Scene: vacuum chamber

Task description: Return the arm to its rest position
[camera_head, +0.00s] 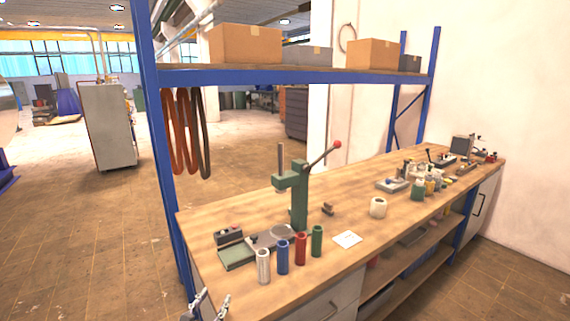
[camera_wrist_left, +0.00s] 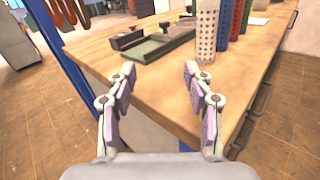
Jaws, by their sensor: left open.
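My left gripper (camera_head: 208,303) shows at the bottom of the head view, by the near left corner of the wooden workbench (camera_head: 350,263). In the left wrist view its two fingers (camera_wrist_left: 158,82) are spread apart with nothing between them. The bench corner lies beyond and below the fingertips. The rest of my left arm is out of the head view. My right gripper is in neither view.
On the bench near my left gripper stand a white perforated cylinder (camera_head: 263,266), a blue one (camera_head: 283,257), a red one (camera_head: 300,249) and a green one (camera_head: 317,241). A green press (camera_head: 298,200) stands behind them. A blue shelf post (camera_head: 160,150) rises at the left.

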